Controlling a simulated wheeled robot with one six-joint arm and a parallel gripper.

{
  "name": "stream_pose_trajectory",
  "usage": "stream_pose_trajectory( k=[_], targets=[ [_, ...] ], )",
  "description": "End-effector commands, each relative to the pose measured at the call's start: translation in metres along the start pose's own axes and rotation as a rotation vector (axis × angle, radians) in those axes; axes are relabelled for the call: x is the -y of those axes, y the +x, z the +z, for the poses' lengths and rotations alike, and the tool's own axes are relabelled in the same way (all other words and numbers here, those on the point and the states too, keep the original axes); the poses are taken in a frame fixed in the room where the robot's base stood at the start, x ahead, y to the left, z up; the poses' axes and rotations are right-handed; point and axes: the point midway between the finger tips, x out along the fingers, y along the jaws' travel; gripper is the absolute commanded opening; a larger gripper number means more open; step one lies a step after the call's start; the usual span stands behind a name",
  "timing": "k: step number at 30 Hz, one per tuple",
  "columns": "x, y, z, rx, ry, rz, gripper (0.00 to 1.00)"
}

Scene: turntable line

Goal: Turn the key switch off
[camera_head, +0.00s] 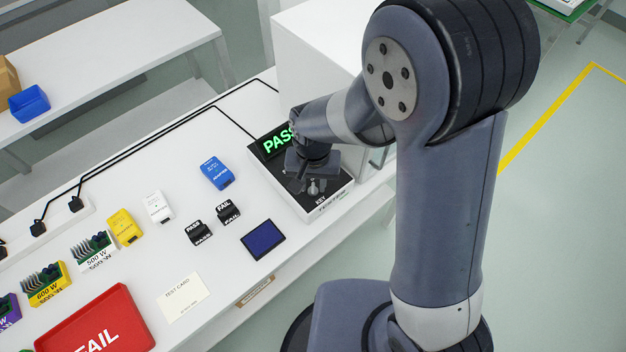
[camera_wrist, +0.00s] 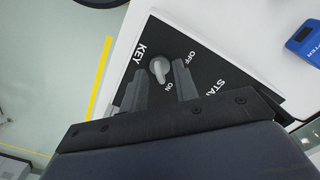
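The key switch (camera_head: 314,187) is a silver knob on the black top of the tester box, near the KEY label. In the wrist view the knob (camera_wrist: 158,67) sits beside the printed words OFF and ON, its narrow end toward ON. The PASS display (camera_head: 279,142) is lit green behind it. My gripper (camera_head: 303,170) is over the box, just behind the knob. In the wrist view its two fingers are apart, with the knob at the gap between their tips. I cannot tell whether either finger touches it.
A blue block (camera_head: 217,172), black PASS (camera_head: 198,233) and FAIL (camera_head: 228,212) blocks and a dark blue pad (camera_head: 263,240) lie left of the box. A red FAIL tray (camera_head: 95,325) is at front left. A white cabinet (camera_head: 325,45) stands behind the box.

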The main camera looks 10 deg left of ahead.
Motion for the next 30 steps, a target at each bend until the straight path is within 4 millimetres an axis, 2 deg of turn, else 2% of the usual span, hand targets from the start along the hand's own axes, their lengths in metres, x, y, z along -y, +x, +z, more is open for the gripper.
stream_pose_trajectory(
  k=[4,15,30],
  targets=[
    [-0.0001,0.0000,0.0001,0.000,0.000,0.000,0.29],
    [0.0000,-0.0002,0.0001,0.000,0.000,0.000,0.00],
    [0.0001,0.0003,-0.0001,0.000,-0.046,0.000,0.00]
  ],
)
